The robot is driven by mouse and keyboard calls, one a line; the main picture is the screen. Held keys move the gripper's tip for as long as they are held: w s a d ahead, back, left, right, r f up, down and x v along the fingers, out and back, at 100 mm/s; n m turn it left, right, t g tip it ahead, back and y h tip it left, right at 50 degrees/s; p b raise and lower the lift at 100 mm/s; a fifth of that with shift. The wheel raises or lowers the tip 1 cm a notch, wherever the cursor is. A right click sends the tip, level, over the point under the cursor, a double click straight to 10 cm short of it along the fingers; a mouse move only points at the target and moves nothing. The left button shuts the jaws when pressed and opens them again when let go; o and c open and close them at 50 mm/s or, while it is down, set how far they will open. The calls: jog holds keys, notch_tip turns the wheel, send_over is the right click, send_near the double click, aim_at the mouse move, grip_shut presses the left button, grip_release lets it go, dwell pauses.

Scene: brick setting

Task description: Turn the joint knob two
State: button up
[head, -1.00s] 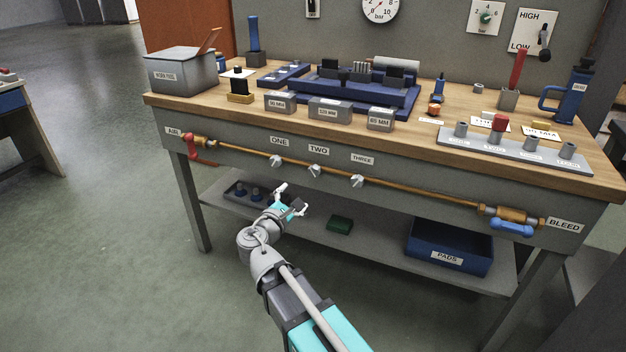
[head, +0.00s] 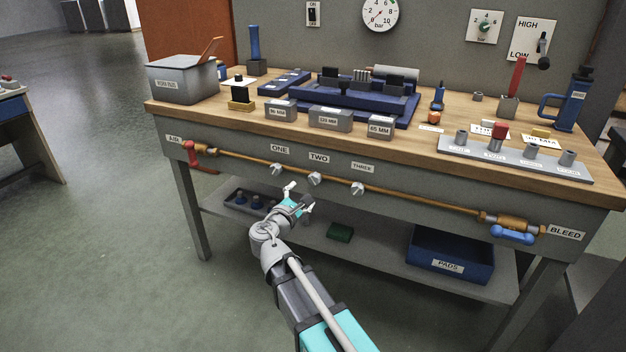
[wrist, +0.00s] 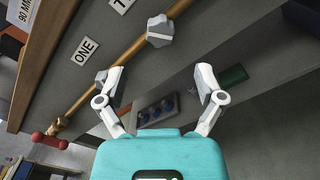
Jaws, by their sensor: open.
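Joint knob two (head: 316,179) is a light grey faceted knob on the copper pipe, under the TWO label (head: 319,158). In the wrist view knob two (wrist: 160,31) shows at the top, beyond my fingertips. My gripper (head: 300,197) is below and slightly left of knob two in the head view, apart from it. In the wrist view my gripper (wrist: 161,84) is open and empty, its fingers wide apart. Knob one (head: 277,169) is to the left, and knob three (head: 357,188) to the right.
The copper pipe (head: 420,200) runs along the bench front, from a red-handled valve (head: 192,153) to a blue-handled BLEED valve (head: 512,235). The wooden bench top (head: 410,137) overhangs it. Below is a shelf with a blue PADS bin (head: 450,255) and a green block (head: 340,232).

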aim_at(313, 181)
jog(key=x, duration=0.9)
jog(key=shift+s, duration=0.1)
jog(key=shift+c, duration=0.3)
jog(key=c, duration=1.1)
